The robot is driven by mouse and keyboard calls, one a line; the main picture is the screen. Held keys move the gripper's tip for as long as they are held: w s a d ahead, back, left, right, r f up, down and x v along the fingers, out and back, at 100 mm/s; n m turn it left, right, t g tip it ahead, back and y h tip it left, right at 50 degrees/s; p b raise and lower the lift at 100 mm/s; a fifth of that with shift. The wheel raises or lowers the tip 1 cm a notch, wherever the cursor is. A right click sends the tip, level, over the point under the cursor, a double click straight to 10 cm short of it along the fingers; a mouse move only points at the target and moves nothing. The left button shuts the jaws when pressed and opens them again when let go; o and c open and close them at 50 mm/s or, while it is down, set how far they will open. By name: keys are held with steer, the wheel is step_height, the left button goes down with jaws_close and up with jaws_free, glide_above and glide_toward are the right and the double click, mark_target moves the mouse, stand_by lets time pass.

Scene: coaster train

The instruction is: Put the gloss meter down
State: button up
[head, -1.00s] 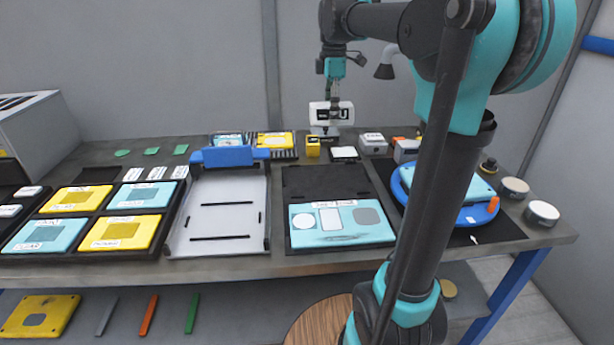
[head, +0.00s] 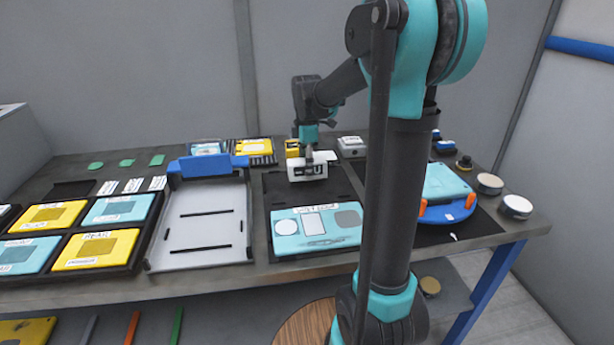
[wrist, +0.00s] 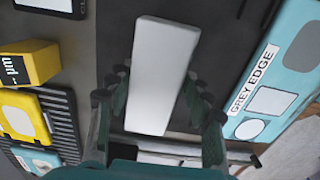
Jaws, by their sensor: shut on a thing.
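The gloss meter is a white box with a dark marked front face (head: 313,172). My gripper (head: 307,154) is shut on it from above, over the dark mat behind the teal panel in the head view. In the wrist view the white top of the gloss meter (wrist: 160,65) lies between the two fingers of my gripper (wrist: 163,100). I cannot tell whether its underside touches the mat (head: 284,190). The teal panel (head: 318,240), labelled GREY EDGE, lies at the mat's front; it also shows at the right of the wrist view (wrist: 285,70).
A yellow gauge (head: 292,148) stands just behind the gloss meter. A grey tray with a blue bar (head: 205,225) is to the left, beside a dark rack of yellow and teal panels (head: 75,235). A blue round stand (head: 445,212) with a teal panel is at the right.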

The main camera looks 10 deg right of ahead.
steer(key=shift+f, duration=1.65)
steer(key=o, duration=1.6)
steer(key=shift+f, duration=0.1)
steer(key=shift+o, duration=0.2)
step_height(320, 180, up, 12)
steer(key=shift+r, duration=0.15)
